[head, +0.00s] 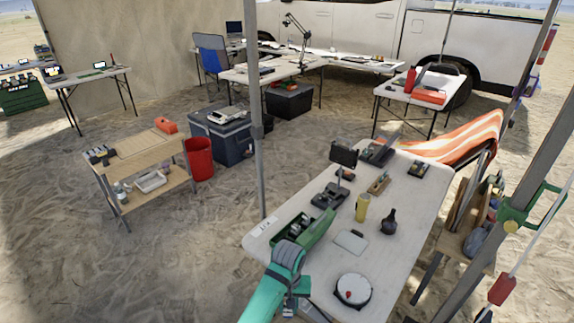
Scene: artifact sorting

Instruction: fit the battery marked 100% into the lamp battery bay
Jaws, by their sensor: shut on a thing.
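My gripper (298,287) is at the near left edge of the white table, below the grey wrist of my teal arm. It is shut on a small dark object, mostly hidden and too small to identify. A green tray (322,229) with dark block-like items, possibly batteries, lies just beyond my wrist. No 100% mark can be read. I cannot tell for sure which thing is the lamp with the battery bay. A dark device (329,196) lies beyond the tray, and a dark screen-like device (344,155) stands upright behind it.
The white table (418,210) also holds a yellow can (362,207), a dark bottle (388,221), a flat grey-green pad (351,241) and a round white-topped device (352,290). A tent pole (258,150) rises left of the table.

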